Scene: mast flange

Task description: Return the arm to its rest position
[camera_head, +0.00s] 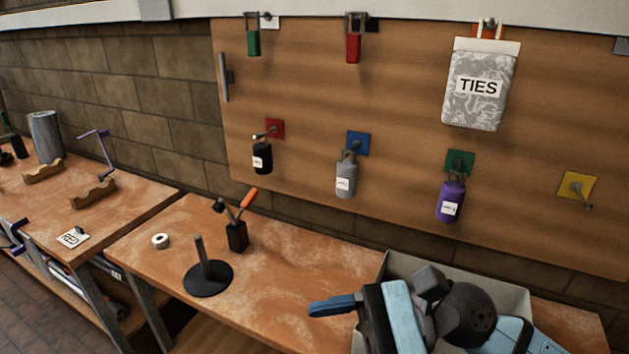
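My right arm comes in from the lower right corner, with light blue and black links. My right gripper (335,306) points left over the front part of the bench, near the left side of a grey bin. Its blue fingers lie close together in this view, and I cannot tell whether there is a gap between them. Nothing shows clearly in its grip. My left gripper is not in view.
The grey bin (508,288) stands partly behind my arm. A black-based post (207,280), white tape roll (160,241) and dark tool holder (237,236) stand on the bench (290,270). Padlocks and a TIES bag (482,105) hang on the wooden board (300,100) behind.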

